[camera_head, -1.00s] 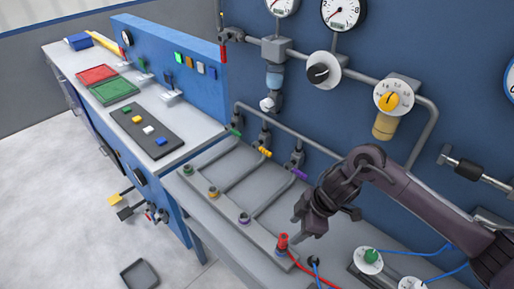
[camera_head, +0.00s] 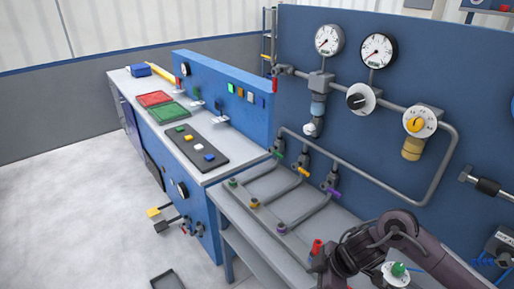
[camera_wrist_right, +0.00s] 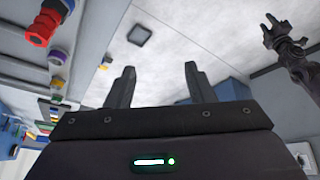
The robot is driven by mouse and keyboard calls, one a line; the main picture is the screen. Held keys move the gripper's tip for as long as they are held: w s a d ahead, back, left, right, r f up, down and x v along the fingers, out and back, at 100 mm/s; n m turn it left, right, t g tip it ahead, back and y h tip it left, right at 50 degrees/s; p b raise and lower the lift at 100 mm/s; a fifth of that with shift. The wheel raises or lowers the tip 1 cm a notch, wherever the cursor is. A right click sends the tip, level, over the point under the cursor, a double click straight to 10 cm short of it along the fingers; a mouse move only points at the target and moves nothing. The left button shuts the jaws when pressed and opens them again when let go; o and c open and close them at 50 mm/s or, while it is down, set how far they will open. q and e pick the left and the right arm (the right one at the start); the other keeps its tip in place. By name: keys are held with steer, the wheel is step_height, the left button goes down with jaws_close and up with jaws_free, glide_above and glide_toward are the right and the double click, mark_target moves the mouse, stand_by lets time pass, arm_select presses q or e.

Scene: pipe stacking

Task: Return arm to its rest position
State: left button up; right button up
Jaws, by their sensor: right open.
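My right arm (camera_head: 425,245) comes in from the right in the head view and bends over the lower right of the bench. Its gripper is low in that view and its fingertips are not clear there. In the right wrist view my right gripper (camera_wrist_right: 157,82) is open, with nothing between its two dark fingers. A red-topped fitting (camera_head: 317,247) stands close to the arm in the head view; it also shows at the upper left of the wrist view (camera_wrist_right: 40,27). Another dark gripper, apparently my left (camera_wrist_right: 285,40), hangs at the upper right; its finger opening is unclear.
The grey bench (camera_head: 243,230) carries pipes with coloured fittings in front of the blue gauge panel (camera_head: 300,100). A dial with a green knob (camera_head: 397,272) lies beside the arm. A dark tray (camera_head: 168,279) is on the open floor.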

steer(key=a+r+m+t+y, duration=0.1)
steer(key=a+r+m+t, duration=0.3)
steer(key=a, duration=0.5)
steer(key=s+d+f+m+g+h, duration=0.2)
steer(key=s+d+m+h, duration=0.4)
steer(key=s+d+m, duration=0.6)
steer(key=s+d+f+n+g+b, duration=0.1)
steer(key=s+f+b, duration=0.1)
steer(key=f, duration=1.5)
steer(key=s+d+f+n+g+b, duration=0.1)
steer(key=s+d+f+n, duration=0.1)
steer(key=f, duration=1.5)
arm_select(q)
steer(key=f, duration=0.1)
steer(key=f+b, duration=0.1)
steer(key=f, duration=0.1)
steer(key=f+b, duration=0.1)
steer(key=f, duration=0.1)
steer(key=shift+s+d+f, duration=0.1)
steer(key=shift+s+f, duration=0.15)
steer(key=shift+s, duration=0.05)
arm_select(e)
steer(key=s+d+f+g, duration=0.1)
steer(key=s+d+f, duration=0.2)
steer(key=s+f, duration=1.6)
steer(key=shift+d+f, duration=0.15)
steer(key=shift+f, duration=0.1)
